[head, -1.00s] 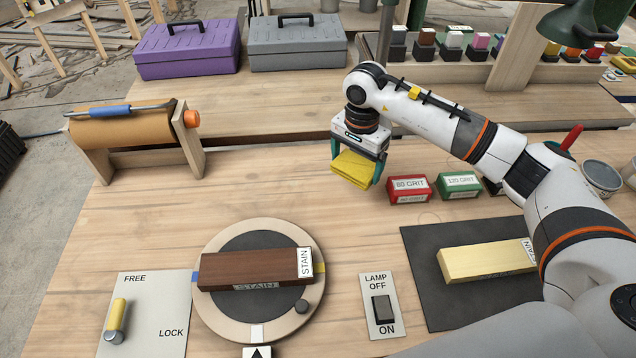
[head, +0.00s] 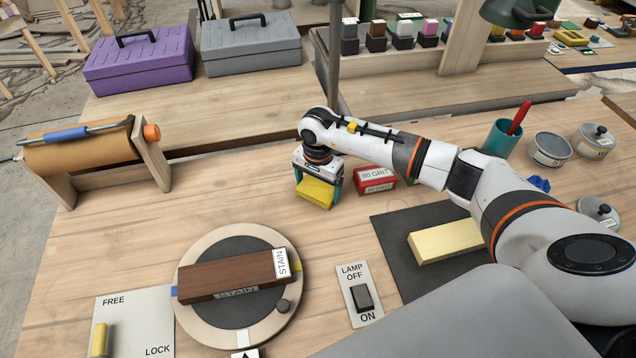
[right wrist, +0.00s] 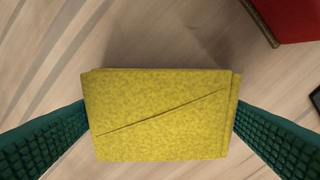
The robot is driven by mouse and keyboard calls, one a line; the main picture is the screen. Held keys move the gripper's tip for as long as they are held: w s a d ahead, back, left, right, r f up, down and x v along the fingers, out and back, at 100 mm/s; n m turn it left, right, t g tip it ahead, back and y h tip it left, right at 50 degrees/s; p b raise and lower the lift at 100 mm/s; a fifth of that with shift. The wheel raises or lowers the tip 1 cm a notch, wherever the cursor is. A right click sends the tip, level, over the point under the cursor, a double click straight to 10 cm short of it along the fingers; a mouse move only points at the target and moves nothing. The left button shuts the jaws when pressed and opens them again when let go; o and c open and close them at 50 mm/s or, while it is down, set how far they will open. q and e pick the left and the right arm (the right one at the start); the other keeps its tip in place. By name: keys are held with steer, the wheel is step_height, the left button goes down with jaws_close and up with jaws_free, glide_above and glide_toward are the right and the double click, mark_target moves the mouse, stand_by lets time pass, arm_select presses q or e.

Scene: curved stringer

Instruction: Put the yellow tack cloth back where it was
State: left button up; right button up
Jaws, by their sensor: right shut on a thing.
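The yellow tack cloth (head: 315,192) is a folded pad held in my right gripper (head: 317,190). The gripper points down over the bench, left of the red 80 grit box. In the right wrist view the cloth (right wrist: 160,115) lies between both green fingers, which touch its left and right sides. Bare wood shows around it; I cannot tell whether the cloth touches the bench or hangs just above it. My left gripper is not in view.
The red 80 grit box (head: 375,181) stands close to the right of the gripper. A turntable (head: 290,318) with a dark stained block (head: 225,278) is in front. A paper roll holder (head: 80,155) stands left. Bare bench (head: 215,195) lies between.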

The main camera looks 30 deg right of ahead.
mark_target(318, 187)
steer(key=shift+f, duration=0.15)
steer(key=o, duration=0.6)
steer(key=shift+r, duration=0.25)
steer(key=shift+w+r, duration=0.1)
steer(key=shift+r, duration=0.2)
step_height(318, 187, up, 11)
steer(key=b, duration=0.2)
steer(key=shift+r+b, duration=0.15)
steer(key=shift+b, duration=0.15)
